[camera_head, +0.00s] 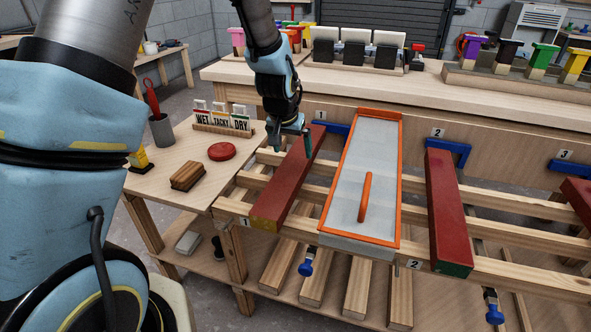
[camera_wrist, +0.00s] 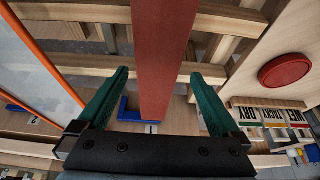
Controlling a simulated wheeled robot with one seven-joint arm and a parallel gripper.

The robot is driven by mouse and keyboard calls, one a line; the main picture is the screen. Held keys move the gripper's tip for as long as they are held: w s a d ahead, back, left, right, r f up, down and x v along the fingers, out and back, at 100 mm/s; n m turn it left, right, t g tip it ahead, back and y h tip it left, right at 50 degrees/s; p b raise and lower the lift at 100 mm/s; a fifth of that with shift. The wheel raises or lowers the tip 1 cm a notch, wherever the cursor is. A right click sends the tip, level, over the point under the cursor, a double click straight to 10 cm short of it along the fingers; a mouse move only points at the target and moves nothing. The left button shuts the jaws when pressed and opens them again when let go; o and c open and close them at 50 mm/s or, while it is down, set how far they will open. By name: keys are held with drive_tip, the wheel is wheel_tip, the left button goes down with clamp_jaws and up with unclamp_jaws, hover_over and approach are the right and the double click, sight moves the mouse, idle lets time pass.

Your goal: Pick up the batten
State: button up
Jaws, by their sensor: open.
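A red batten (camera_head: 285,190) with a yellow near end lies across the wooden rails at the place marked 1. My gripper (camera_head: 291,138) is over the far half of this batten, its fingers pointing down. In the wrist view the batten (camera_wrist: 165,45) runs between my two green fingers (camera_wrist: 158,76), with a gap on either side. The gripper is open and empty. Whether the fingertips reach down beside the batten's sides, I cannot tell. A second red batten (camera_head: 445,210) with a green near end lies farther right. Part of another red batten (camera_head: 578,196) shows at the right edge.
An orange-rimmed grey tray (camera_head: 345,190) with an orange bar lies between the two nearer battens. A side table at left holds a red disc (camera_head: 221,151), a brush (camera_head: 187,176) and WET, TACKY, DRY cards (camera_head: 222,122). Blue brackets (camera_head: 450,147) stand behind the rails.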

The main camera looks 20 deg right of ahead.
sight(296, 160)
drive_tip(key=shift+x, duration=3.35)
drive_tip(key=shift+s+d+r, duration=0.1)
clamp_jaws()
